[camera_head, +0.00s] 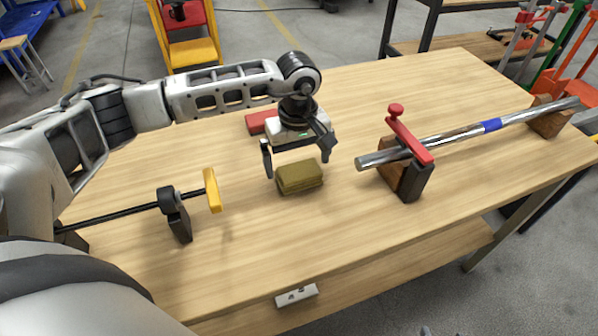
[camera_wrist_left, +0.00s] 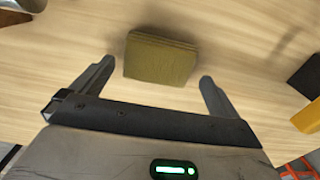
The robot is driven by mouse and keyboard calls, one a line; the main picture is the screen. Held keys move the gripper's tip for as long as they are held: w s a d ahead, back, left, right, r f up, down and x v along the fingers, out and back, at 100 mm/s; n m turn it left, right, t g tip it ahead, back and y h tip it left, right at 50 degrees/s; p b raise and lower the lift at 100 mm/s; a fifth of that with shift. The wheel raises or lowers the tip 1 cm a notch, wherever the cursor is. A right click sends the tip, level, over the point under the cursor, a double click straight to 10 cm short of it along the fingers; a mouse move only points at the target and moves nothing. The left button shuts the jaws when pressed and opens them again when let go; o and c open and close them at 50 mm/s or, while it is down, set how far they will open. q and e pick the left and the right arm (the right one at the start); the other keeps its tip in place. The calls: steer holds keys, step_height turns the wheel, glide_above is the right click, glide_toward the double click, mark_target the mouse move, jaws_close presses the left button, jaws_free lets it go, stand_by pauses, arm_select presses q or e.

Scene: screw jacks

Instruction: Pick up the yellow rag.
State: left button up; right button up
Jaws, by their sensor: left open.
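The yellow rag (camera_head: 300,178) is a folded, olive-yellow block lying flat on the wooden table. My left gripper (camera_head: 297,165) is open above and just behind it in the head view, with one finger towards each side of the rag. In the left wrist view the rag (camera_wrist_left: 160,59) lies ahead of the gap between the two open fingertips (camera_wrist_left: 157,75). The fingers look apart from it and nothing is held. My right gripper is not in view.
A metal bar with a blue band (camera_head: 490,125) rests on wooden blocks, under a red-handled clamp (camera_head: 408,134), to the right. A black rod with a yellow handle (camera_head: 212,190) stands left. A red object (camera_head: 260,121) lies behind my gripper. The table's front middle is clear.

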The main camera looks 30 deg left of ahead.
mark_target(299, 170)
arm_select(q)
step_height(299, 170, down, 3)
steer(key=shift+d+f, duration=0.1)
steer(key=shift+f, duration=0.05)
steer(key=c, duration=0.8)
steer(key=shift+r, duration=0.2)
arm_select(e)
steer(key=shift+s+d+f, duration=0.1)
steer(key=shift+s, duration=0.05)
arm_select(q)
steer(key=shift+r, duration=0.65)
steer(key=s+d+r+b, duration=0.2)
steer(key=d+r+b, duration=0.1)
steer(key=d+r, duration=0.8)
steer(key=d, duration=0.3)
steer(key=shift+r, duration=0.2)
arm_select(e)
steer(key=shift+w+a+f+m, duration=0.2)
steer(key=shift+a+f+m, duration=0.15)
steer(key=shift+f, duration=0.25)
